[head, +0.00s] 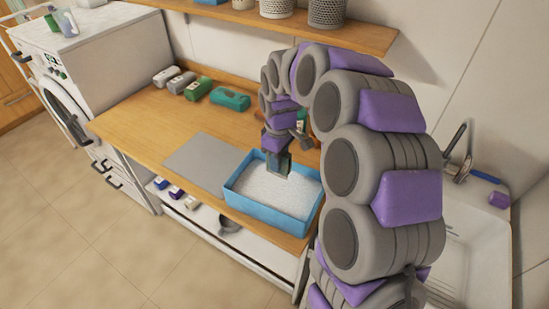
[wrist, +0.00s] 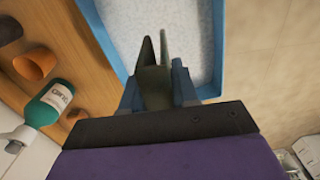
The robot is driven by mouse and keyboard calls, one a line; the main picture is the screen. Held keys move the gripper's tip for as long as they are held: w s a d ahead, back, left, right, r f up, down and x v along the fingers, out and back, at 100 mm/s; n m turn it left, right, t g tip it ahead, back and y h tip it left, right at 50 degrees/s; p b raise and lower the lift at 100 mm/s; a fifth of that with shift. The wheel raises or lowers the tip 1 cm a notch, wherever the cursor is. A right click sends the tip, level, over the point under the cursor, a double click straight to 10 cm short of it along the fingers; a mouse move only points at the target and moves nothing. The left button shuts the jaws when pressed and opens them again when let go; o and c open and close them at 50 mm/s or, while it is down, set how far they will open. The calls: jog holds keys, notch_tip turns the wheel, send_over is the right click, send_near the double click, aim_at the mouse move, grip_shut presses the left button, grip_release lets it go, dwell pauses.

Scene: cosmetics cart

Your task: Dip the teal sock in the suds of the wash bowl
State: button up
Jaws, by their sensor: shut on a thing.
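The wash bowl (head: 235,192) is a light blue rectangular tub filled with white, grainy suds (head: 275,192). It stands on the wooden counter, and its blue rim shows in the wrist view (wrist: 212,60). My gripper (head: 279,164) points down over the back part of the bowl. In the wrist view my gripper (wrist: 156,85) is shut on a dark green-teal cloth, the teal sock (wrist: 152,72), which sticks out past the fingertips over the suds. Whether the sock touches the suds I cannot tell. In the head view my gripper and arm largely hide it.
A grey mat (head: 202,160) lies left of the bowl. Several rolled items, including a teal one (head: 230,99), lie at the back of the counter. A green bottle (wrist: 48,103) and an orange cup (wrist: 35,63) stand beside the bowl. A sink (head: 462,240) is at right.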

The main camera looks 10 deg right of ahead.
aim_at(274, 173)
jog(key=f, duration=0.2)
jog(key=a+f+b, duration=0.1)
jog(key=f, duration=0.2)
jog(key=shift+a, duration=0.2)
jog(key=shift+s+f, duration=0.1)
jog(key=shift+f, duration=0.2)
jog(key=f, duration=0.2)
jog(key=d+f, duration=0.1)
jog(key=shift+d+f, duration=0.15)
jog(key=shift+f, duration=0.2)
jog(key=shift+a+f+b, duration=0.15)
jog(key=shift+a+f, duration=0.1)
jog(key=shift+f, duration=0.35)
jog(key=shift+a+f+b, duration=0.15)
jog(key=shift+a+f, duration=0.1)
jog(key=shift+f, duration=0.35)
jog(key=shift+d+f, duration=0.25)
jog(key=shift+f, duration=0.05)
jog(key=shift+d, duration=0.1)
